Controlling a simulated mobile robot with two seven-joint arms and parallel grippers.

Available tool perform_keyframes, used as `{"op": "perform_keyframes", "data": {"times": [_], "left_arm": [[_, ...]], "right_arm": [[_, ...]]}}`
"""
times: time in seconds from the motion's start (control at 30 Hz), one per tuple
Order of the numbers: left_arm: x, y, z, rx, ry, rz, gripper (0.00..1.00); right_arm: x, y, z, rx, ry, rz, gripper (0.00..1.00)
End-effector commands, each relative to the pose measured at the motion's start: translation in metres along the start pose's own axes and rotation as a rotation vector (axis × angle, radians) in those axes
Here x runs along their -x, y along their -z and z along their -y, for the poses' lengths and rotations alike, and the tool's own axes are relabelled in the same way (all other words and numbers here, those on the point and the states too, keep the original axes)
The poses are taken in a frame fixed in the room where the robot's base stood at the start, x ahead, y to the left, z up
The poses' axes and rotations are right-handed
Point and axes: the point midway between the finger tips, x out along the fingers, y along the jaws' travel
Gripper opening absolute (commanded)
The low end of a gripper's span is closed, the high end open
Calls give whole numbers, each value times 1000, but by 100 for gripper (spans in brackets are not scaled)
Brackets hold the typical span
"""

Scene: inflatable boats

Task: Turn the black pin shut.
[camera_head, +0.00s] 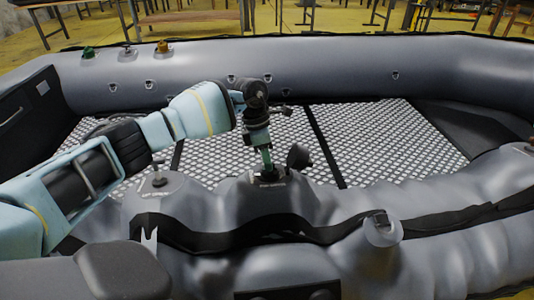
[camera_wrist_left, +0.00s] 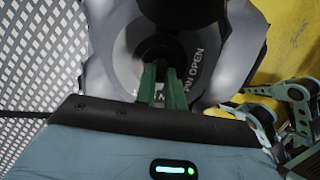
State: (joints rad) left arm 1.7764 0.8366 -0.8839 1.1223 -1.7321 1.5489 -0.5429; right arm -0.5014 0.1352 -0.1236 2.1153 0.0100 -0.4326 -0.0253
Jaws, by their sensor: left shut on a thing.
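My left gripper (camera_head: 267,168) reaches down to a valve on the near tube of the grey inflatable boat. Its green fingers also show in the left wrist view (camera_wrist_left: 161,84). They are shut on the black pin in the middle of the valve, and the fingers mostly hide the pin. A grey valve disc (camera_wrist_left: 122,62) around it carries lettering, of which "OPEN" can be read. An open black valve cap (camera_head: 298,155) stands beside the gripper. The pin's exact angle cannot be told.
Other valves stand on the near tube, one to the left (camera_head: 158,180) and one to the right (camera_head: 379,228). Green (camera_head: 88,52) and orange (camera_head: 162,47) caps sit on the far tube. A black strap (camera_head: 190,236) runs along the near tube. The patterned boat floor (camera_head: 385,140) is clear.

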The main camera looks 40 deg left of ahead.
Motion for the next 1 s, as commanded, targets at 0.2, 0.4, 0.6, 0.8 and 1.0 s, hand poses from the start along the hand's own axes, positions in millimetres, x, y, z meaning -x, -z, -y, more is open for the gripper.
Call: {"op": "perform_keyframes", "data": {"times": [0.2,0.4,0.6,0.8,1.0], "left_arm": [[1,0,0,-1,-1,2,31],[0,0,0,0,-1,1,33],[4,0,0,0,-1,1,33],[26,-1,0,1,-4,4,33],[59,-1,0,1,-4,4,33]], "right_arm": [[3,-5,1,-2,1,10,36],[3,-6,1,-2,2,12,36],[4,-4,1,-2,1,8,36],[8,4,1,0,-1,-6,36],[16,13,1,3,-3,-22,36]]}}
